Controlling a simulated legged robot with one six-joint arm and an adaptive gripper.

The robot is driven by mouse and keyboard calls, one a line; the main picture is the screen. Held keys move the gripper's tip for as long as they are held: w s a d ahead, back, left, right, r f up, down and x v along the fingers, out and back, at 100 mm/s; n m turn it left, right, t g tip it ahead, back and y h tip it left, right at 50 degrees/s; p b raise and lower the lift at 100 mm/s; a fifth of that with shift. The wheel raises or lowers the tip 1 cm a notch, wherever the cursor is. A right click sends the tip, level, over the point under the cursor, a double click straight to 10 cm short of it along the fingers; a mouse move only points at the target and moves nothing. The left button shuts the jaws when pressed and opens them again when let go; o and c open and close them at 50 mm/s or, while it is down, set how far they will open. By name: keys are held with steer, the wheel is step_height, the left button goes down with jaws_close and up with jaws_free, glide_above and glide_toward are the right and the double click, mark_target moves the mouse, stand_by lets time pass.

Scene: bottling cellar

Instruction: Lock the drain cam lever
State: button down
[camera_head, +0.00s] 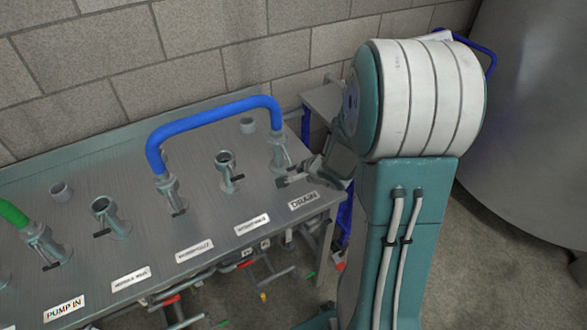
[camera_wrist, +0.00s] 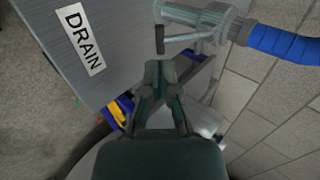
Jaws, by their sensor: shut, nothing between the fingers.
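The drain coupling (camera_head: 279,152) stands on the metal table at the right end, with one end of the blue hose (camera_head: 215,115) on it. In the wrist view the coupling (camera_wrist: 212,22) is at the top. Its cam lever (camera_wrist: 180,38) sticks out sideways to the left and ends in a dark grip (camera_wrist: 160,40). My gripper (camera_wrist: 160,66) is shut and empty, its tips just below the dark grip in the picture. I cannot tell whether they touch. In the head view my gripper (camera_head: 296,179) is beside the coupling, partly hidden by my arm.
The DRAIN label (camera_head: 303,201) is on the table's front edge. Other ports with levers, such as the open one (camera_head: 228,172), stand to the left. A green hose (camera_head: 13,214) is at the far left. A brick wall is behind; a large tank (camera_head: 535,120) is at right.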

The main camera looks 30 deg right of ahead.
mark_target(293, 169)
steer(key=w+f, duration=0.2)
steer(key=w+d+f, duration=0.1)
steer(key=w+f, duration=0.1)
steer(key=shift+d, duration=0.15)
steer(key=shift+w+a, duration=0.1)
steer(key=shift+a, duration=0.4)
